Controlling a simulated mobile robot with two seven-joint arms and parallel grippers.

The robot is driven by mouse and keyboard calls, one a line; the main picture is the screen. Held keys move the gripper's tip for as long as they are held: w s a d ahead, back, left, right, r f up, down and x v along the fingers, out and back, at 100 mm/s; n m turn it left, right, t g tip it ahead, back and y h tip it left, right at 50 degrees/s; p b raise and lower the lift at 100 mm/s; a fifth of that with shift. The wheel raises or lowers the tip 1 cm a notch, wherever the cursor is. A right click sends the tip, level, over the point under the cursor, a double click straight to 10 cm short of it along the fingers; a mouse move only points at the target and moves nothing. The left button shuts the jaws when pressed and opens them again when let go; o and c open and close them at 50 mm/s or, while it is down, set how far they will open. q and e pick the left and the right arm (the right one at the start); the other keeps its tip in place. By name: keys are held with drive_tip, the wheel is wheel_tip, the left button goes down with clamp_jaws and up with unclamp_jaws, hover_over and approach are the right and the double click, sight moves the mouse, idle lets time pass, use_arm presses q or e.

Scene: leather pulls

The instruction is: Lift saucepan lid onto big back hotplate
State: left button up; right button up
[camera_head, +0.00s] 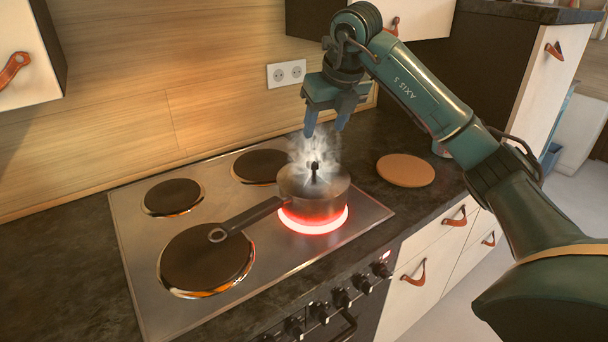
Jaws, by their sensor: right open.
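A steel saucepan (316,205) stands on the glowing red front right hotplate (340,222), its long handle reaching left over the front left hotplate (200,262). Its lid (295,179) is on the pan, with a dark upright knob (314,174), and steam rises around it. At the back are a left hotplate (172,197) and a right hotplate (258,166), both dark and bare; which is bigger is hard to tell. My right gripper (327,128) is open and empty, fingers pointing down above the lid, apart from the knob. My left gripper is not in view.
A round cork-coloured mat (405,170) lies on the dark counter right of the hob. A white socket (286,73) is on the wooden back wall behind my right gripper. Control knobs (341,298) line the front edge. The counter left of the hob is clear.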

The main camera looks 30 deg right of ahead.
sight(314, 161)
drive_tip(key=p+x, duration=0.1)
drive_tip(key=x, duration=1.1)
drive_tip(key=shift+s+f+p, duration=0.15)
drive_tip(key=shift+p, duration=0.25)
drive_tip(key=shift+c, duration=0.2)
drive_tip(key=c, duration=1)
